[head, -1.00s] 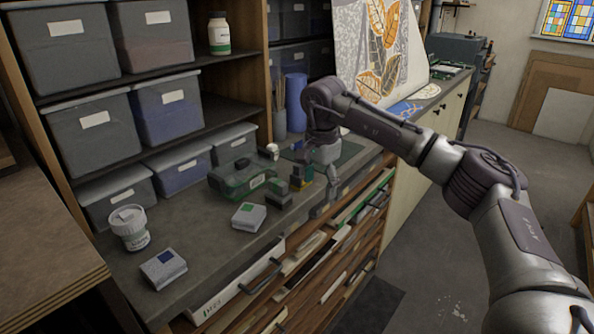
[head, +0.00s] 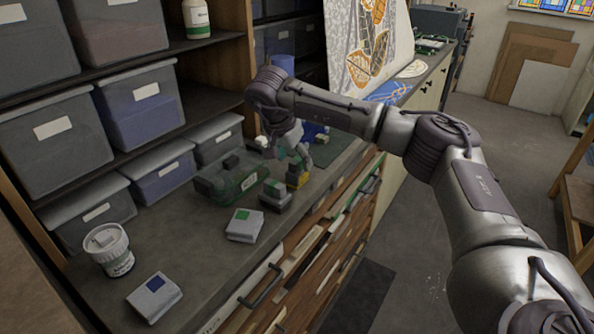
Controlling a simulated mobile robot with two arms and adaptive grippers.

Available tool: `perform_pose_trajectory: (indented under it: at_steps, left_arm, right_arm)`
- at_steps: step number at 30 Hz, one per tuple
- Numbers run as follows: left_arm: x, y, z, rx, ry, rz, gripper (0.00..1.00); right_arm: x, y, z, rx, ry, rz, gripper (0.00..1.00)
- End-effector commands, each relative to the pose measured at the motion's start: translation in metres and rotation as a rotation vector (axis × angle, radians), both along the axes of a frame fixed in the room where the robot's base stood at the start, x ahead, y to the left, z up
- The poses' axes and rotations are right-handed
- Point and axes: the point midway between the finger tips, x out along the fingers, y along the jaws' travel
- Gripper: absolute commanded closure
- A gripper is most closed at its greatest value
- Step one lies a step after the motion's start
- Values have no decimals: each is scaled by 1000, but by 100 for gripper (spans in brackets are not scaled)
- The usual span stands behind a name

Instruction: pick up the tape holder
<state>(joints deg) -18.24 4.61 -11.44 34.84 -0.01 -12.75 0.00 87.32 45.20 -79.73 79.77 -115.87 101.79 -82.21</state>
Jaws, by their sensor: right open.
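My right gripper (head: 287,150) is open and points down over the bench, above and behind a small dark holder with a green part (head: 272,194). This is perhaps the tape holder, but it is too small to be sure. My left gripper is not in view.
A green see-through case (head: 232,183) lies just left of the gripper. White boxes with a green label (head: 244,226) and a blue label (head: 154,297), and a white tub (head: 109,250), stand nearer. Lidded grey bins (head: 160,172) line the back. The bench front between them is clear.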

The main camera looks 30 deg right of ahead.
Motion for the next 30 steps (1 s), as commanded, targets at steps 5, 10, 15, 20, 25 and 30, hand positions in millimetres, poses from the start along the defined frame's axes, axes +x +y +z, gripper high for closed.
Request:
perform_pose_trajectory:
  at_steps: [5, 10, 15, 20, 25, 30]
  left_arm:
    - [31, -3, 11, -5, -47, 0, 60]
    - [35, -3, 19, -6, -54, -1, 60]
    - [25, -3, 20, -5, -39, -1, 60]
    - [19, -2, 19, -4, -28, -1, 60]
    - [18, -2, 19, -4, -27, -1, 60]
    - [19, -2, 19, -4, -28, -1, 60]
  right_arm:
    - [0, -7, -14, -1, 3, -2, 31]
    - [2, -17, -38, 0, 3, -2, 31]
    - [4, -21, -49, 0, -2, -1, 31]
    - [4, -21, -50, -1, -1, 0, 31]
    - [4, -21, -50, 0, -1, 0, 53]
    - [4, -21, -49, 0, -1, 0, 81]
